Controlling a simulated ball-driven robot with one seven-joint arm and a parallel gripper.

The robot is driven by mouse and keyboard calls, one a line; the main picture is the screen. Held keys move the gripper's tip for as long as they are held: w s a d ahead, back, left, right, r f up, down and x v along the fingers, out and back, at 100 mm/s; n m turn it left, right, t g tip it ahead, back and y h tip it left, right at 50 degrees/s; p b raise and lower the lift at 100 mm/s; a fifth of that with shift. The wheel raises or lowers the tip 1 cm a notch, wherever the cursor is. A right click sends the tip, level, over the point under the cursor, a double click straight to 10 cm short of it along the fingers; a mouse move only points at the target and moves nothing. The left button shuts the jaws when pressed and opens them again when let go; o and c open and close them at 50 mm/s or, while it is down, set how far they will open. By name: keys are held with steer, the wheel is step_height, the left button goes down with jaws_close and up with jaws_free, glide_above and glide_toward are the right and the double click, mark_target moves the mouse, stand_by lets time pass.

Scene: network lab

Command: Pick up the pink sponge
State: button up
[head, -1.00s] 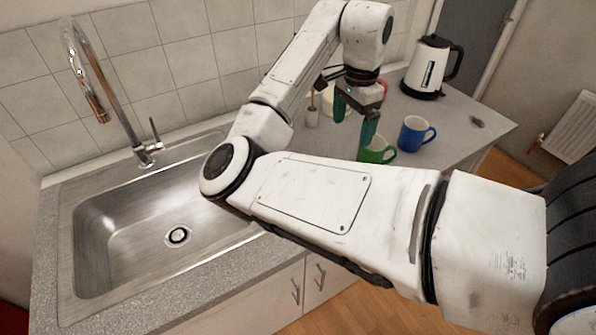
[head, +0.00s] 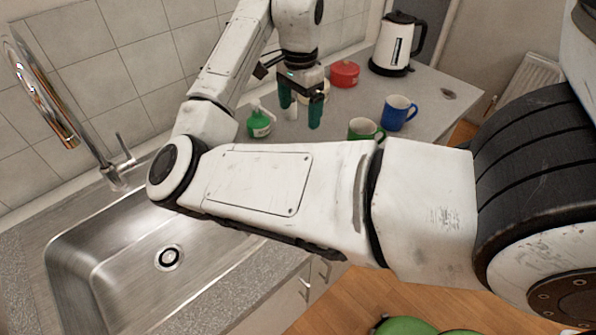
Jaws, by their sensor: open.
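I cannot see a pink sponge in the head view; it may be hidden behind my arm. My gripper (head: 300,105) points down over the counter (head: 425,92), beyond the sink. Its two green-tipped fingers are apart. A small pale object shows between and behind the fingers, partly covered by them. I see nothing clearly held.
A green bottle (head: 260,122) stands left of my gripper. A red container (head: 344,74) is behind it. A green mug (head: 366,130) and a blue mug (head: 399,113) stand to the right. A kettle (head: 397,44) is at the back. The steel sink (head: 110,240) is at left.

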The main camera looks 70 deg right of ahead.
step_height(320, 180, down, 14)
steer(key=b, duration=0.8)
steer(key=shift+w, duration=0.1)
steer(key=shift+s+f+p, duration=0.15)
steer(key=shift+f, duration=1.2)
steer(key=shift+s+f+p, duration=0.1)
steer(key=shift+f+p, duration=0.05)
steer(key=shift+f, duration=1.15)
steer(key=c, duration=1)
steer(key=shift+r, duration=0.1)
